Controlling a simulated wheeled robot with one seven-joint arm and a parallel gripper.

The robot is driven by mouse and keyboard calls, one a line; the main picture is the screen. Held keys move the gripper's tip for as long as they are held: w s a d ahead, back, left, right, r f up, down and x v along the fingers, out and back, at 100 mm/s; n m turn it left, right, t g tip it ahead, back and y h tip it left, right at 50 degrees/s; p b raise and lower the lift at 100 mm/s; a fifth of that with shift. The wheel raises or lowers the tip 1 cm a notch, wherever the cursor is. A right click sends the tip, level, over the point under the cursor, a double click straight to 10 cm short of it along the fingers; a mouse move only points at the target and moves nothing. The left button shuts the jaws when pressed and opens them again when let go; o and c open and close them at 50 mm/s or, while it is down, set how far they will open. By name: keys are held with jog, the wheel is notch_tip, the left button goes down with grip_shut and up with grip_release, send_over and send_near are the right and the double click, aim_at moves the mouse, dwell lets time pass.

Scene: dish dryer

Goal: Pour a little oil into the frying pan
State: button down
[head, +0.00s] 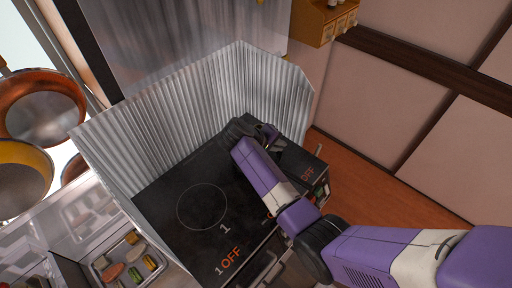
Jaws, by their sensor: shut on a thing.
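My gripper (268,131) is over the far right part of the black stove top, close to the foil screen. It is shut on a dark thing (241,128), which my wrist and arm partly cover. I cannot tell from this view what that thing is. No oil bottle can be made out clearly. An orange-rimmed pan (42,108) and a yellow-rimmed pan (22,180) are at the left, away from the stove. The near left burner ring (202,207) is bare.
A pleated foil screen (178,118) stands around the back and sides of the stove top (165,205). A tray (103,262) with several small items is at the lower left. Small containers stand in a wooden rack (310,25) at the top. Open floor (405,215) lies at the right.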

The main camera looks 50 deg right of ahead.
jog(key=shift+d+f+g+h+b, duration=0.1)
jog(key=shift+f+g+h+b, duration=0.1)
jog(key=shift+h+b, duration=1.2)
jog(key=shift+d+f+g+h+b, duration=0.15)
jog(key=shift+h+b, duration=0.35)
jog(key=shift+b, duration=1.7)
dwell(2.2)
